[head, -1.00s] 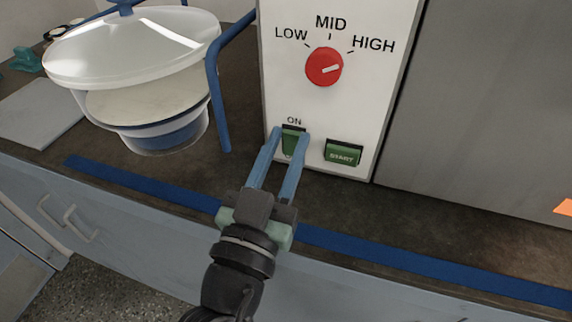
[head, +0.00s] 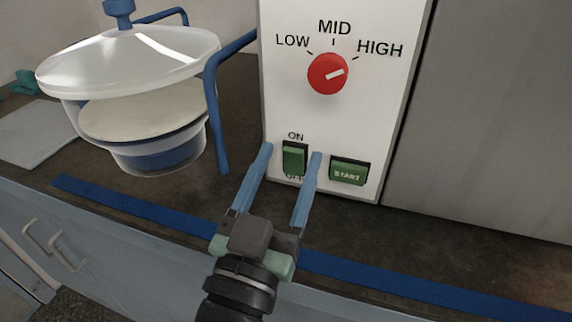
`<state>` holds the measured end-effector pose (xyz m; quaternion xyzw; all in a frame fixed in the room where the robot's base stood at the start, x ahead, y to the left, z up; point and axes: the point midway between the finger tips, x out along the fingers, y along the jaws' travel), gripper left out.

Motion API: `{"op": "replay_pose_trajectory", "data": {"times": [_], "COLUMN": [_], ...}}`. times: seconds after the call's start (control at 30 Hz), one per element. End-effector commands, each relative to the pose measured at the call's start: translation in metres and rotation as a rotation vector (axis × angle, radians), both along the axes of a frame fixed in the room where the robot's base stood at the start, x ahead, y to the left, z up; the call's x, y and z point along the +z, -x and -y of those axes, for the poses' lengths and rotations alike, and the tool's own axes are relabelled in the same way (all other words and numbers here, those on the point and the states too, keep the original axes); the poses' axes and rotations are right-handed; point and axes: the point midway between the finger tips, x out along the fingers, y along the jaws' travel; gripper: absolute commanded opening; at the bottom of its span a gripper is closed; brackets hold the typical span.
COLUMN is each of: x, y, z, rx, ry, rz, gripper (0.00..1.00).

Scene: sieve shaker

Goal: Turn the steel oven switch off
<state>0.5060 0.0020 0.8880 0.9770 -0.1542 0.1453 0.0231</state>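The steel oven is a large grey box (head: 490,110) on the right with a white control panel (head: 385,110) on its left. The green rocker switch (head: 294,158) sits low on the panel, with ON above it and a partly hidden OFF label below. My gripper (head: 292,152) is open, its two blue fingers apart and empty. In the picture the fingertips lie on either side of the switch, just in front of the panel. I cannot tell whether they touch it. The rocker's tilt is hard to read.
A green START button (head: 348,172) is right of the switch. A red knob (head: 327,73) above points toward HIGH. A clear lidded vessel (head: 140,110) with a blue frame (head: 215,110) stands to the left. A blue strip (head: 400,286) runs along the counter's front edge.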

Motion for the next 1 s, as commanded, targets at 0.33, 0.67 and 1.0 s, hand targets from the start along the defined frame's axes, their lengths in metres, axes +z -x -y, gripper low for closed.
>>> {"op": "replay_pose_trajectory", "data": {"times": [0.33,0.67,1.0], "x": [-0.005,-0.028,-0.034], "y": [0.008,0.068,0.107], "z": [-0.003,-0.023,-0.035], "rx": [0.001,0.004,0.0], "ry": [0.0,-0.001,0.0], "rz": [-0.003,-0.005,-0.006], "gripper": [0.62,0.62,0.62]}}
